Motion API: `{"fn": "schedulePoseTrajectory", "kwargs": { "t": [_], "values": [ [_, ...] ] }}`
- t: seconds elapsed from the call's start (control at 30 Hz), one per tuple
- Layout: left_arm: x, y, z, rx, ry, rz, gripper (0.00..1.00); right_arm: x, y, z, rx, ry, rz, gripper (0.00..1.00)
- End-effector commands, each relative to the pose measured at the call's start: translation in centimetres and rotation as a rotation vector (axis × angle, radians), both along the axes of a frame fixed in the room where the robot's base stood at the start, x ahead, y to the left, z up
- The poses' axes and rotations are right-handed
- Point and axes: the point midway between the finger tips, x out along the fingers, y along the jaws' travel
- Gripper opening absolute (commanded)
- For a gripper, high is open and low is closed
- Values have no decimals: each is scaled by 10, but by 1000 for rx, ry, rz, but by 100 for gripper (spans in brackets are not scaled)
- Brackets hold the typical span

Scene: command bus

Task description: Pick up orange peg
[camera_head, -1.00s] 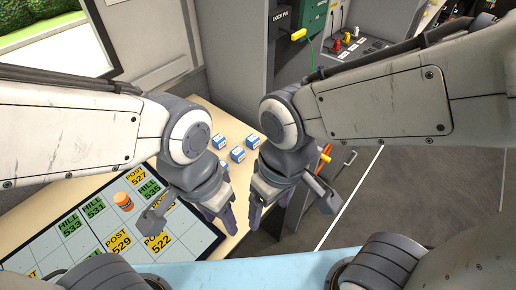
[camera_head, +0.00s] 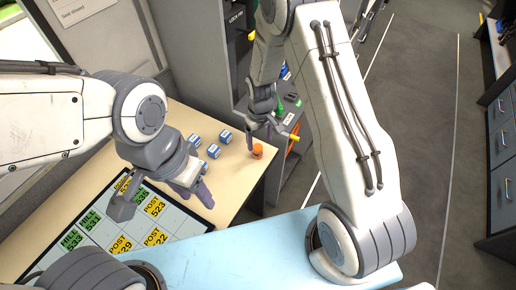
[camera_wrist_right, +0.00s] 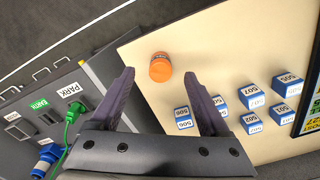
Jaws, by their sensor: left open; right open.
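An orange peg (camera_head: 258,151) stands on the beige table near its right edge. In the right wrist view the orange peg (camera_wrist_right: 160,67) is on the tabletop, just beyond the fingertips and between their lines. My right gripper (camera_head: 262,128) is open and empty above and behind the peg; its two dark fingers (camera_wrist_right: 158,78) are spread apart in the wrist view. My left gripper (camera_head: 196,192) is open over the map board and hides part of it.
Several blue numbered blocks (camera_head: 213,151) stand on the table left of the peg, and they show in the wrist view (camera_wrist_right: 247,123). The map board (camera_head: 185,224) lies at the front left. A grey panel with a green plug (camera_wrist_right: 76,112) borders the table.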

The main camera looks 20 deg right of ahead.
Motion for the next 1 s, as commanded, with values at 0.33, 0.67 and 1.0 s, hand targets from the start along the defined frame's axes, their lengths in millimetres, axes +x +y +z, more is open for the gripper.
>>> {"fn": "schedulePoseTrajectory", "kwargs": {
  "t": [0.33, 0.67, 1.0],
  "values": [
    [0, 0, 9, 0, 0, 0, 50, 2, 1, -29, 0, 1, -1, 80],
    [0, 0, 27, 0, 0, 1, 50, 10, 5, -68, 0, 2, -1, 80],
    [0, 0, 27, 0, 0, 1, 50, 10, 5, -76, 0, -1, -1, 80]
  ]
}}
